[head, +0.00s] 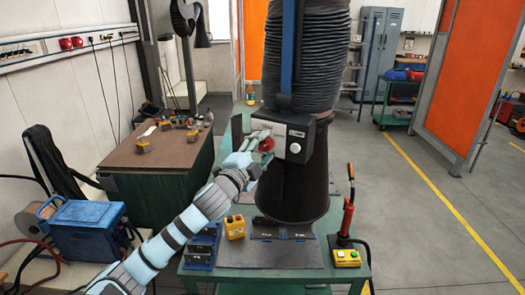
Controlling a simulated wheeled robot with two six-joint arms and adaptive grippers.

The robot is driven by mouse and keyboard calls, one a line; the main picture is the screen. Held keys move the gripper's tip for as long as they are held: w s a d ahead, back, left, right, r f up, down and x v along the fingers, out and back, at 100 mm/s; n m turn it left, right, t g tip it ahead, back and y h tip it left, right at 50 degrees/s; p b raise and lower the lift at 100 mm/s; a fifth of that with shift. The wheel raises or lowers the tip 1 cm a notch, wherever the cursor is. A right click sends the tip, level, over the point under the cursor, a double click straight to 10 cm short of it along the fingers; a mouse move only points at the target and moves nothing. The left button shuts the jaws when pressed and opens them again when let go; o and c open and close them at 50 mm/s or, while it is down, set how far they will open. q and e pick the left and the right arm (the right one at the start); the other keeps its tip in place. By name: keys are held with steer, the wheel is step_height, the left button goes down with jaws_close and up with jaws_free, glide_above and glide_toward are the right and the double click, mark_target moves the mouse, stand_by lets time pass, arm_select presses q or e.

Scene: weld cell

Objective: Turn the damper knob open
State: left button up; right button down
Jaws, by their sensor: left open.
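The damper knob looks to be the red round knob (266,144) on the front of a grey and black control box (297,140). The box is fixed to the black extraction hood (304,185) below a ribbed hose. A small white round button (295,148) sits to the right of the knob. My left gripper (262,140) reaches in from the left, with its open fingers at the knob and partly covering it. I cannot tell whether the fingers touch it. My right gripper is out of view.
A green-edged table (310,276) below the hood carries a yellow block (235,227), a dark blue fixture (202,247) and a red-handled tool (347,205). A blue machine (84,226) stands at the left.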

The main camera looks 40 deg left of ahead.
arm_select(q)
steer(key=v, duration=0.7)
steer(key=shift+s, duration=0.25)
steer(key=shift+w+d, duration=0.1)
